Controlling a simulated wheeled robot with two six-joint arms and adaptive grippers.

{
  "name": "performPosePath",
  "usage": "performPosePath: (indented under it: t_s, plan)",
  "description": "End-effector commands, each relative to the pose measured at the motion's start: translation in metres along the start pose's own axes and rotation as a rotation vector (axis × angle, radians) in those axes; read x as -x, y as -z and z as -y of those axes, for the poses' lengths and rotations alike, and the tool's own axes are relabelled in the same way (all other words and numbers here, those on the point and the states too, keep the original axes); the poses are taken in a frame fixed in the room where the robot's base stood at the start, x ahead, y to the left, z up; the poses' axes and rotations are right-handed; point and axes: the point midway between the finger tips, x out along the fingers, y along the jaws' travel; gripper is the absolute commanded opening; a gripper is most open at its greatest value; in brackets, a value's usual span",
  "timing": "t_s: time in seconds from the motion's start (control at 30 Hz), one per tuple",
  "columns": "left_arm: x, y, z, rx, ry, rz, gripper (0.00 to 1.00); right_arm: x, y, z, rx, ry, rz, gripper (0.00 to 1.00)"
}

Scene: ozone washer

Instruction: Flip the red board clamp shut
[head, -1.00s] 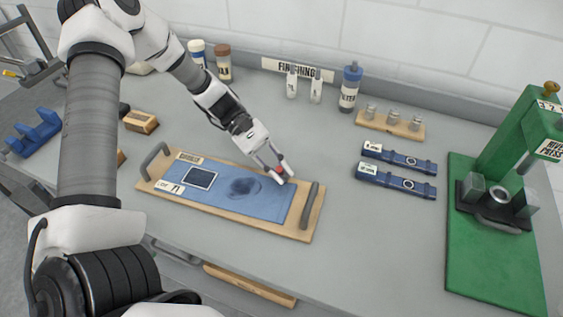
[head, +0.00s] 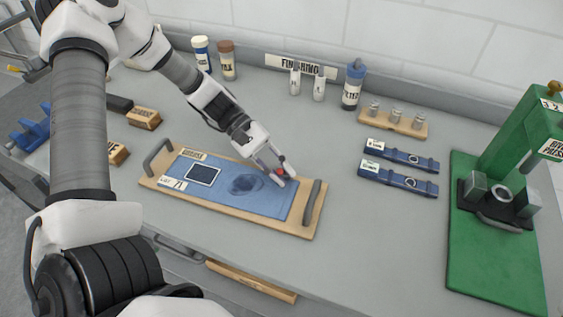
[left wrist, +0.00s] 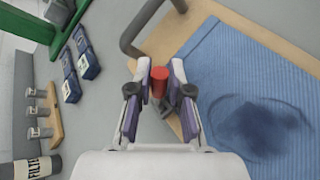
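A wooden board (head: 306,226) with dark end handles and a blue cloth (head: 228,190) lies on the bench. The red clamp tip (head: 280,171) is at the board's far right corner. In the left wrist view it is a short red cylinder (left wrist: 159,82) on a dark metal part. My left gripper (head: 283,174) reaches down over that corner. Its two fingers (left wrist: 159,76) stand apart, one on each side of the red tip, with narrow gaps showing. The clamp's lower part is mostly hidden by the fingers. My right gripper is not in view.
The board's right handle (head: 314,202) stands close to my left gripper. Two blue strap-like pieces (head: 398,180) lie to the right, and a green press (head: 490,240) stands beyond. Bottles (head: 353,87) and a wooden holder (head: 393,122) are at the back. The bench front right is clear.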

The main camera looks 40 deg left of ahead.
Motion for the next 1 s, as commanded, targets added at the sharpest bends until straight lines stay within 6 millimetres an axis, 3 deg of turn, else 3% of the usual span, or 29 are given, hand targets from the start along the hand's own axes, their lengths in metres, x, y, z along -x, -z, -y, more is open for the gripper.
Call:
performPosePath:
  t_s: [0.43,0.57,0.8,1.0]
  plan:
    - [0.008,0.0,-0.001,-0.001,-0.004,0.001,0.41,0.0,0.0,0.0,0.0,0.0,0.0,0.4]
    - [0.033,0.0,-0.002,-0.004,-0.009,-0.002,0.41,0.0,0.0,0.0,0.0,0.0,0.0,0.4]
    - [0.094,0.001,-0.001,-0.003,-0.006,-0.002,0.41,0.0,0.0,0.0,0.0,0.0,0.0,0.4]
    - [0.119,0.001,0.0,0.0,-0.002,0.0,0.41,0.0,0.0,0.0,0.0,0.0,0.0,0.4]
